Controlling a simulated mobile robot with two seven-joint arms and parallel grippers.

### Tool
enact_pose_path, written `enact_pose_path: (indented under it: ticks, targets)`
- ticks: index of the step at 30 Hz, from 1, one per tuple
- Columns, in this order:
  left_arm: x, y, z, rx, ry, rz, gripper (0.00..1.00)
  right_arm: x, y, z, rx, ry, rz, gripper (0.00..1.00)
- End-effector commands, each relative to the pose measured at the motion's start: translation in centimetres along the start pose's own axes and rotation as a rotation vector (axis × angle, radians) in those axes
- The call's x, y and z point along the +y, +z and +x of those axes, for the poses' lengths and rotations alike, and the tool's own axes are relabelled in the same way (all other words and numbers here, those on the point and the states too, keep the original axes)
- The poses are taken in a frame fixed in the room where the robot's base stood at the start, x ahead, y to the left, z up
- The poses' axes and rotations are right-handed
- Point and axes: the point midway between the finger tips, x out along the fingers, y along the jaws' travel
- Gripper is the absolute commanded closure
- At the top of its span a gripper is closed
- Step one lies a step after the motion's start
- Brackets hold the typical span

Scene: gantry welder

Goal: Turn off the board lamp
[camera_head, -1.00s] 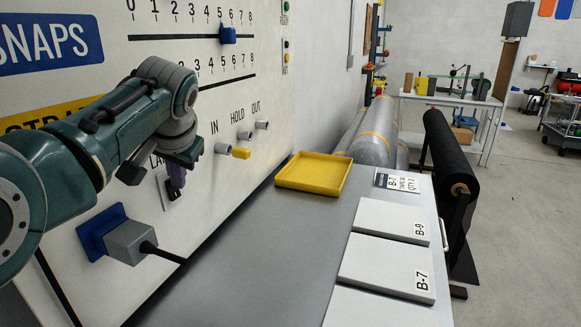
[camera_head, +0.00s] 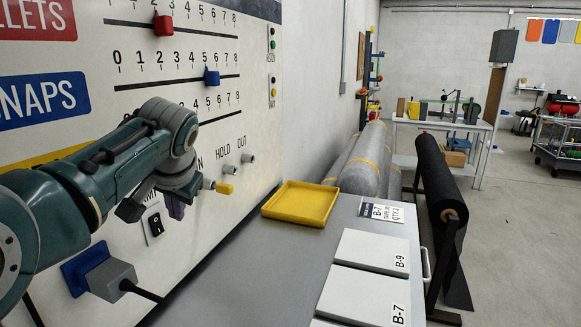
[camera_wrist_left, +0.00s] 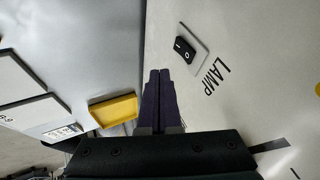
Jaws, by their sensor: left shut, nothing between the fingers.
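The lamp switch (camera_head: 155,224) is a black rocker on a light plate low on the white board. In the left wrist view the rocker (camera_wrist_left: 185,49) shows its I and O marks, beside the word LAMP (camera_wrist_left: 215,76). I cannot tell for sure which side is pressed in. My left gripper (camera_head: 176,209) is just right of the switch in the head view, apart from it. In the left wrist view its dark purple fingers (camera_wrist_left: 160,73) are together and empty, below and left of the rocker. My right gripper is in no view.
A grey box on a blue plate (camera_head: 75,273) with a black cable sticks out below the switch. Pegs (camera_head: 227,172) and sliders (camera_head: 211,77) are on the board. A yellow tray (camera_head: 301,204) and white panels (camera_head: 375,250) lie on the grey bench; its near left part is bare.

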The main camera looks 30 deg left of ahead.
Motion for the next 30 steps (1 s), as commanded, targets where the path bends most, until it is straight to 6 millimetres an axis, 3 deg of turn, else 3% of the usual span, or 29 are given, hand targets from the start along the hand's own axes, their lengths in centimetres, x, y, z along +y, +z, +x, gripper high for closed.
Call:
enact_pose_path:
  ticks: [9,15,30]
  targets:
    - [-1.0,-0.3,-5.9,0.007,-0.001,-0.003,1.0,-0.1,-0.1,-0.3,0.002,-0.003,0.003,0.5]
    - [-1.4,-0.3,-8.6,0.004,0.0,-0.001,1.0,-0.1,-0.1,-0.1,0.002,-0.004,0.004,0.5]
    - [-1.6,-0.3,-9.6,0.002,0.001,-0.001,1.0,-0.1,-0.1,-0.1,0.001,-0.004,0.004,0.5]
